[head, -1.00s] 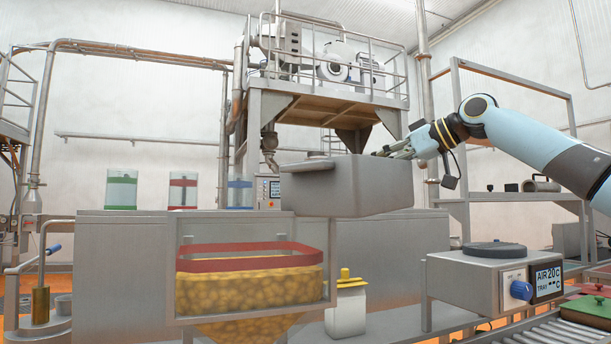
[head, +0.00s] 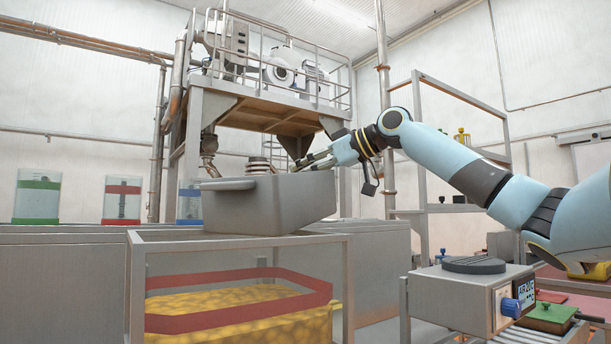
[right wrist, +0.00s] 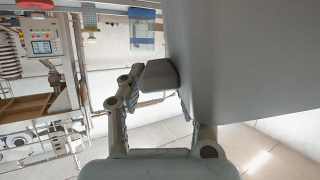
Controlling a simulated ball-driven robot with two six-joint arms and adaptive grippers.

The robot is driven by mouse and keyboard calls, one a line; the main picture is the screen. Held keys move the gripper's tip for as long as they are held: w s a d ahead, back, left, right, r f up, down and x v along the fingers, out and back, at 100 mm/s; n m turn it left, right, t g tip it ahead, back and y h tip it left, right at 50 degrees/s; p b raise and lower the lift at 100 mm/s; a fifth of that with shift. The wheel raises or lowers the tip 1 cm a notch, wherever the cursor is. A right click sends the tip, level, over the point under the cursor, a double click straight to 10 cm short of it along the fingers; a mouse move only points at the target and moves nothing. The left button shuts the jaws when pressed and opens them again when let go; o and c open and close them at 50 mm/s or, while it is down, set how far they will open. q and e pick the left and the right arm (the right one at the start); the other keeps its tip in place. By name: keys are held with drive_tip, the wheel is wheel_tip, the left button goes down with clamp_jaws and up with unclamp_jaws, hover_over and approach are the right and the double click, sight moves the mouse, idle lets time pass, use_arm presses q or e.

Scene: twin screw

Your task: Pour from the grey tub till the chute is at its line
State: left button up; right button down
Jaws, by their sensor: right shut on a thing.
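The grey tub (head: 275,207) is held in the air above the chute in the head view, roughly level. Its inside is hidden. My right gripper (head: 312,163) is shut on the tub's handle at its far right side; the right wrist view shows the fingers around the handle (right wrist: 158,75) beside the tub's grey wall (right wrist: 235,60). The clear-fronted chute (head: 137,300) stands below, holding yellow lumpy contents (head: 240,305). A red band (head: 190,324) runs around it, and the contents show around the band's lower edge. My left gripper is out of view.
Clear containers with green (head: 37,185), red (head: 122,190) and blue (head: 190,207) bands stand on the counter behind the chute. A scale-like box with a dark round plate (head: 473,265) stands at the right. A railed platform (head: 270,110) rises behind the tub.

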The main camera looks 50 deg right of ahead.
drive_tip(key=shift+r, duration=0.65)
wheel_tip(320, 180, up, 2)
drive_tip(key=shift+a+r+n+p, duration=0.15)
drive_tip(key=shift+n+p, duration=0.35)
drive_tip(key=shift+p, duration=0.55)
drive_tip(key=shift+r+h, duration=0.2)
drive_tip(key=shift+h, duration=0.1)
drive_tip(key=shift+s+a+r+n+p, duration=0.15)
drive_tip(key=shift+r+n+p, duration=0.15)
drive_tip(key=shift+r+p, duration=0.5)
drive_tip(key=shift+f, duration=0.3)
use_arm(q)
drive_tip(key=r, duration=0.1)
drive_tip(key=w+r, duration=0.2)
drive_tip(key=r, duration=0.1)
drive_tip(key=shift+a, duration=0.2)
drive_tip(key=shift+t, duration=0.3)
